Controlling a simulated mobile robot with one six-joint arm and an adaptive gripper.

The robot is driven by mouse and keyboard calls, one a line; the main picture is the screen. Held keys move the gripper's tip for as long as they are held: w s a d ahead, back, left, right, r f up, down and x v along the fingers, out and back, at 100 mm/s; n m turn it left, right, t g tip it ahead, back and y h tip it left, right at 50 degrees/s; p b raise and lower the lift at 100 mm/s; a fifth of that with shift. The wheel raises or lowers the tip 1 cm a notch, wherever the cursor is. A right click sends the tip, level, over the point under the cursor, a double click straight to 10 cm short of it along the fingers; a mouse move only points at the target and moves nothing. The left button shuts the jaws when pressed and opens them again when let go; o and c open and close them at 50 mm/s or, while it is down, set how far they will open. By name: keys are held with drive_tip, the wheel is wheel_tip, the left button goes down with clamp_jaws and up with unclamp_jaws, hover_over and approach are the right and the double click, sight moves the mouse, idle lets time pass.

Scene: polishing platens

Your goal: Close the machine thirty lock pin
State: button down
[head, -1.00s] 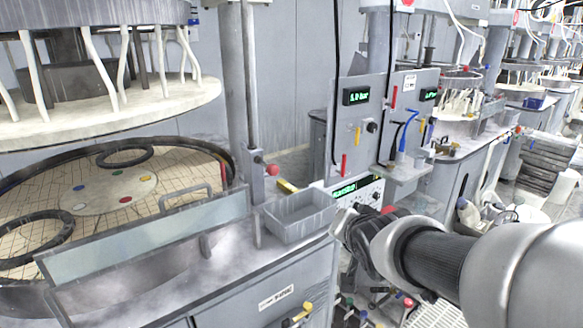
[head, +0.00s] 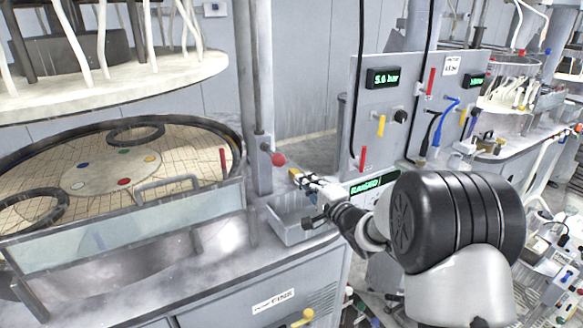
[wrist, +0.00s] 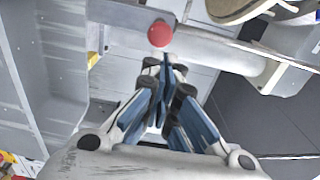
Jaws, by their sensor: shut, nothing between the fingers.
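A red ball knob (head: 278,159) sticks out from the side of the grey upright column (head: 256,100) beside the large round platen; I take it for the lock pin. It also shows in the wrist view (wrist: 160,33), on a grey column lying across the top of that view. My gripper (wrist: 163,68) is shut and empty, its blue-grey fingers together and pointing at the knob, just short of it. In the head view my gripper (head: 308,190) is right of and below the knob, above the grey tray. I see no machine number; whether the pin is in or out is unclear.
The open grey tray (head: 290,232) stands on the bench below my gripper. A panel (head: 415,105) with a pressure display, levers and hanging cables stands to the right. The platen's splash guard (head: 130,235) and handle are to the left.

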sight(285, 161)
drive_tip(key=b+x, duration=0.2)
drive_tip(key=x, duration=0.7)
drive_tip(key=shift+w+a+f, duration=0.1)
drive_tip(key=shift+w, duration=0.2)
